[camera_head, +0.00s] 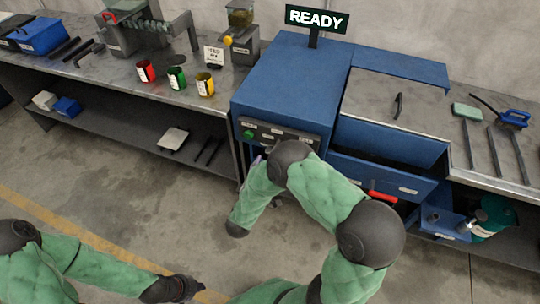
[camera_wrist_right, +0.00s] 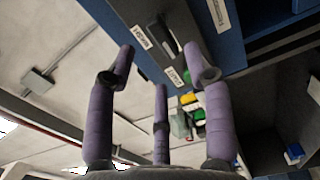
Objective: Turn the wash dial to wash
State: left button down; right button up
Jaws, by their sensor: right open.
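The dark control panel (camera_head: 278,136) on the front of the blue machine (camera_head: 290,85) has several small labels and a green button (camera_head: 248,134). In the right wrist view a dark knob (camera_wrist_right: 160,32), likely the wash dial, sits on this panel between two white labels; its exact setting is unclear. My right gripper (camera_wrist_right: 163,70) is open, its purple fingers spread towards the panel, with nothing visible between them. In the head view it is mostly hidden behind my forearm, just below the panel. My left gripper (camera_head: 190,287) is low over the floor, away from the machine.
A sign (camera_head: 316,19) reading READY stands on the machine. A red-handled drawer (camera_head: 384,176) is right of my right forearm. Red, green and yellow cans (camera_head: 176,78) stand on the left bench. The floor (camera_head: 130,200) in front is clear.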

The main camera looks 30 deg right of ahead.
jog(key=b+x, duration=0.1)
jog(key=x, duration=0.5)
jog(key=shift+w+d, duration=0.1)
grip_shut()
